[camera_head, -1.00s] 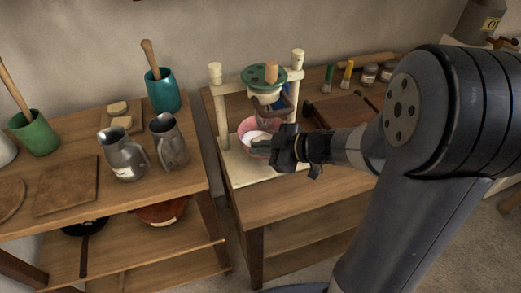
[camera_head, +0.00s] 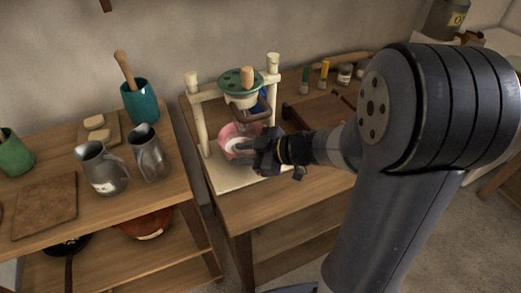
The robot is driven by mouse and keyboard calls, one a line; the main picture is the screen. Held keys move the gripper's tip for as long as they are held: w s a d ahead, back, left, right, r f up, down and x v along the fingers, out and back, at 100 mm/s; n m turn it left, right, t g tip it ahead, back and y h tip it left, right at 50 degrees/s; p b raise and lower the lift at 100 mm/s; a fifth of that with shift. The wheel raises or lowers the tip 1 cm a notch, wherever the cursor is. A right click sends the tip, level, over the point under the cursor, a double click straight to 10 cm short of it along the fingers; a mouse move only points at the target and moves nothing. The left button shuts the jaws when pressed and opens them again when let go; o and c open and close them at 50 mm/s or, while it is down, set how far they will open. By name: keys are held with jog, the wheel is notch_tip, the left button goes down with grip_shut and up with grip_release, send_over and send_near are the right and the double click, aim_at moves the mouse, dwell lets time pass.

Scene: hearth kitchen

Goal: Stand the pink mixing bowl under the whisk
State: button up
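The pink mixing bowl (camera_head: 227,132) is between the posts of a cream stand, above or on its base. Its inside looks pale. My gripper (camera_head: 257,156) is at the bowl's near right side, overlapping its rim in the picture. The fingers are dark and partly hidden, so I cannot tell whether they are closed on the rim. The whisk is hard to make out; grey metal parts (camera_head: 263,113) show below the stand's green, round top (camera_head: 240,82), just above the bowl. Whether the bowl touches the base is hidden.
The cream stand (camera_head: 201,130) has two upright posts close around the bowl. A brown wooden box (camera_head: 310,113) and small jars stand to the right. Metal jugs (camera_head: 103,170) and a teal crock (camera_head: 140,101) stand on the left table, across a narrow gap.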

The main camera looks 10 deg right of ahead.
jog(key=p+v, duration=0.2)
jog(key=v, duration=0.9)
jog(key=shift+d, duration=0.25)
